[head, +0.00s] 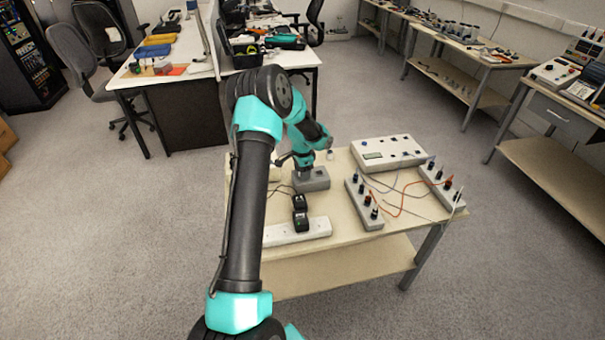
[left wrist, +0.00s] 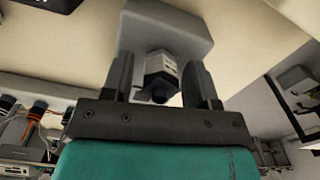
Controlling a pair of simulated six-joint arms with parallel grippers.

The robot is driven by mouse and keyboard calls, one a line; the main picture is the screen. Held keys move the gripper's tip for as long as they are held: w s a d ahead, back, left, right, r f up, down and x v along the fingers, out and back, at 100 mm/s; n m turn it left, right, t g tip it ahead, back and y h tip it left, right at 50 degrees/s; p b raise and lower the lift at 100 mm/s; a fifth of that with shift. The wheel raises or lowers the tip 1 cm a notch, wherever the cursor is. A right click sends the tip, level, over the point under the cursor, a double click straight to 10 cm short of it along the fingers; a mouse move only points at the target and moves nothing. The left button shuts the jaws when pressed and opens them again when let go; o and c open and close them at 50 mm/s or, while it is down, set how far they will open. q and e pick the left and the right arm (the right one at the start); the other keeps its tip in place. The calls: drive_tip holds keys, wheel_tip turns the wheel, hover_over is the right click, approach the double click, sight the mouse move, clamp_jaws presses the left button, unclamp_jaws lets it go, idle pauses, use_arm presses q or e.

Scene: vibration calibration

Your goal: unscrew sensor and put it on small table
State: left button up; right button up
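My left gripper (head: 303,166) is low over a grey block (head: 311,180) on the light wooden table (head: 345,247). In the left wrist view, the sensor (left wrist: 160,68), a small whitish-grey piece with a dark end, sits at the grey block (left wrist: 168,28). The two dark fingers of my left gripper (left wrist: 160,85) stand on either side of it, with a visible gap on the left. The gripper looks open around the sensor. In the head view the arm and gripper hide the sensor. My right gripper is out of view.
A white power strip (head: 292,232) with black plugs, a white meter box (head: 388,153) and two grey terminal blocks (head: 363,205) with orange and grey wires crowd the tabletop. A white desk (head: 190,45) stands behind on the left. Benches with equipment line the right wall.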

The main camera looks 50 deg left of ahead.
use_arm(q)
drive_tip(key=c, duration=0.9)
drive_tip(key=shift+n, duration=2)
drive_tip(key=n, duration=0.4)
clamp_jaws()
drive_tip(key=shift+r, duration=0.45)
drive_tip(key=shift+r, duration=1.6)
drive_tip(key=shift+w, duration=0.1)
